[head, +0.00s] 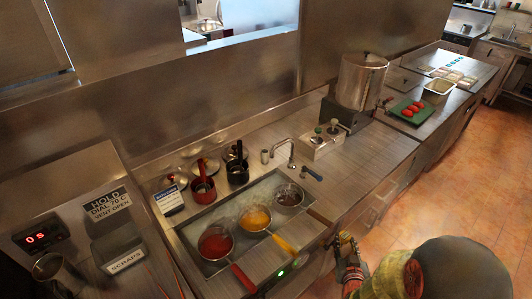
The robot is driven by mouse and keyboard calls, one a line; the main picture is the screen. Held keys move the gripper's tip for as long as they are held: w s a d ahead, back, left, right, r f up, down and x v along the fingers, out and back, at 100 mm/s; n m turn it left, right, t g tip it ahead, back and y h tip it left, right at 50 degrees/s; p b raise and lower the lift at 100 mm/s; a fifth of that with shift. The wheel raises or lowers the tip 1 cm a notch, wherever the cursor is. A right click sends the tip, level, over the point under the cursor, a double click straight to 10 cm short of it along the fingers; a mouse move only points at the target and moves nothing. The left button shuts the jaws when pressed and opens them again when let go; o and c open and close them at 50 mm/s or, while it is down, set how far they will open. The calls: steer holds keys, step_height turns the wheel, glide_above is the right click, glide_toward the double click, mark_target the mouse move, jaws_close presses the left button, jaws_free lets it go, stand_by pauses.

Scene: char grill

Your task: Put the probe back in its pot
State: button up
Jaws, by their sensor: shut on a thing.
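My gripper (346,243) is at the lower right, in front of the counter's front edge and right of the sauce pans. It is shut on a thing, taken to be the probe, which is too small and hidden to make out. No probe shows clearly elsewhere. A small grey metal cup (265,156) stands on the counter behind the bath, left of the tap; I cannot tell for sure that it is the probe's pot. A red pot (203,191) and a black pot (237,172), each with handles sticking up, stand to its left.
A curved tap (291,150) rises behind. A steel urn (361,80) and green tray (408,111) stand further right. Bare counter (350,165) lies between.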

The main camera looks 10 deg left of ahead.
step_height(320, 180, up, 5)
steer(key=p, duration=0.3)
steer(key=shift+f+p, duration=0.1)
steer(key=shift+p, duration=0.3)
steer(key=shift+f, duration=0.3)
steer(key=shift+s, duration=0.1)
